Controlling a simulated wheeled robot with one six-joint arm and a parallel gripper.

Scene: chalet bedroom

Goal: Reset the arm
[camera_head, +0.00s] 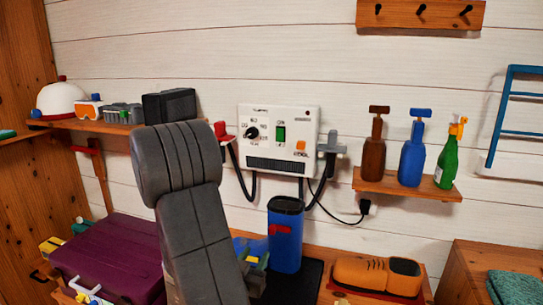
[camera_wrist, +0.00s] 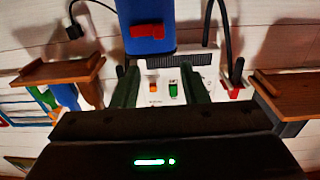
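My gripper (camera_wrist: 160,80) shows in the wrist view as two dark fingers held apart with nothing between them. The wrist picture is upside down. Beyond the fingers is the white control panel (camera_wrist: 205,68) on the wall, with a blue canister (camera_wrist: 145,12) with a red mark at the top of the picture. In the head view I cannot make out the gripper's fingers. The same panel (camera_head: 262,122) and canister (camera_head: 285,240) show there. I cannot tell how far the fingers are from the panel.
A small shelf (camera_head: 430,190) holds brown, blue and green bottles at the right. A left shelf (camera_head: 90,126) holds several items. A purple case (camera_head: 115,255) lies at lower left. An orange-brown shoe (camera_head: 375,275) lies on the lower bench. Black cables (camera_head: 325,190) hang below the panel.

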